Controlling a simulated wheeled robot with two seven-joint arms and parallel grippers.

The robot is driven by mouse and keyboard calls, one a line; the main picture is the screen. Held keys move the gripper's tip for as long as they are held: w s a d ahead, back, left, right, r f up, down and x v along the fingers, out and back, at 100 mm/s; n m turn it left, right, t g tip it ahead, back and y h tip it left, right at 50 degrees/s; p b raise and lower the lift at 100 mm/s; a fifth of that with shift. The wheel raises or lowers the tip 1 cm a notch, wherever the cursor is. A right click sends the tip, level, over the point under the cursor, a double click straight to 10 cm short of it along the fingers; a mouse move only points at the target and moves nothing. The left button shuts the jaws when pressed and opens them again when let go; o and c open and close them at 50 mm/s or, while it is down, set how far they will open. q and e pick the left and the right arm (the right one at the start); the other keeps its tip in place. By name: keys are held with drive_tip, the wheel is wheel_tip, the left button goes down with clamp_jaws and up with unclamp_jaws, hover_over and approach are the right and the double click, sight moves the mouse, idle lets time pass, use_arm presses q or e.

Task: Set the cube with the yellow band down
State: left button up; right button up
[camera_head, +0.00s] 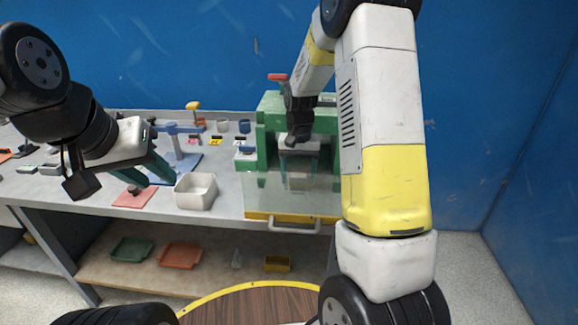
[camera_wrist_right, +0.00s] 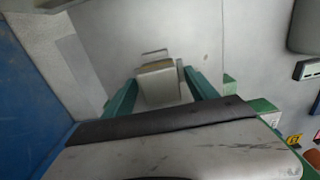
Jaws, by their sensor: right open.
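A grey-white cube (camera_wrist_right: 158,82) shows in the right wrist view, with a thin yellowish strip along its far right edge. It stands on a pale grey surface between the teal fingers of my right gripper (camera_wrist_right: 160,78), which is open. In the head view the right gripper (camera_head: 298,165) is inside the green-framed station (camera_head: 268,118), partly behind a clear panel (camera_head: 265,195); the cube is hard to make out there. My left gripper (camera_head: 160,182) is open and empty over the bench, left of a white bin.
The white bin (camera_head: 196,192) stands left of the station. A red pad (camera_head: 134,196) and a blue stand (camera_head: 180,150) are near my left gripper. The clear panel has a yellow edge and a handle (camera_head: 293,226) in front. Trays lie on the lower shelf (camera_head: 215,265).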

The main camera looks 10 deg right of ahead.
drive_tip(key=shift+r, duration=0.15)
wheel_tip(320, 180, up, 12)
drive_tip(key=s+a+r+n+t+y, duration=0.1)
drive_tip(key=s+r+n+t, duration=0.1)
drive_tip(key=s, duration=1)
drive_tip(key=s+a+r+n+t+y, duration=0.1)
drive_tip(key=s+r+t, duration=0.3)
drive_tip(key=s, duration=0.8)
wheel_tip(320, 180, up, 3)
drive_tip(key=shift+s+f+n, duration=0.1)
drive_tip(key=shift+s+n, duration=0.05)
drive_tip(key=shift+n, duration=0.25)
